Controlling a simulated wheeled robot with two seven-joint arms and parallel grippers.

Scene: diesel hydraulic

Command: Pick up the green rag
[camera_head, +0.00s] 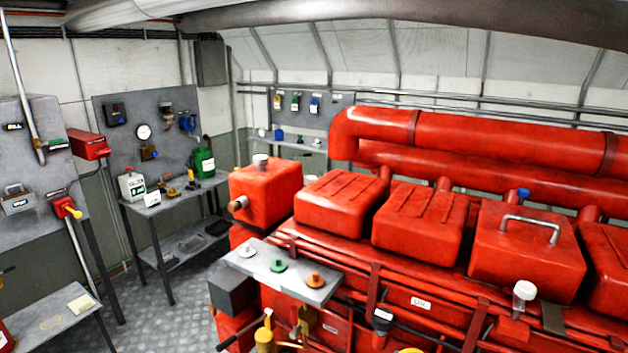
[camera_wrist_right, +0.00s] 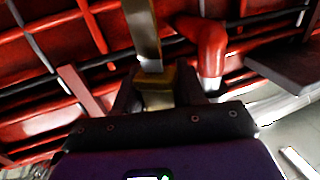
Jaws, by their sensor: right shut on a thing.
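I cannot make out a rag that is clearly green in either view. In the head view a flat olive-grey piece (camera_head: 552,318) lies against the red engine at the lower right; I cannot tell whether it is cloth. My right gripper (camera_wrist_right: 158,92) shows in the right wrist view, dark and shut on a brass-olive piece (camera_wrist_right: 154,78). A grey strip (camera_wrist_right: 142,32) runs up from that piece; whether the two are one thing is unclear. Neither gripper shows in the head view.
The red engine (camera_head: 330,200) fills the right side. A grey shelf (camera_head: 262,262) with several knobs stands before it. A workbench (camera_head: 180,190) with a green can (camera_head: 203,160) is at the back left. The checkered floor (camera_head: 180,315) between is clear.

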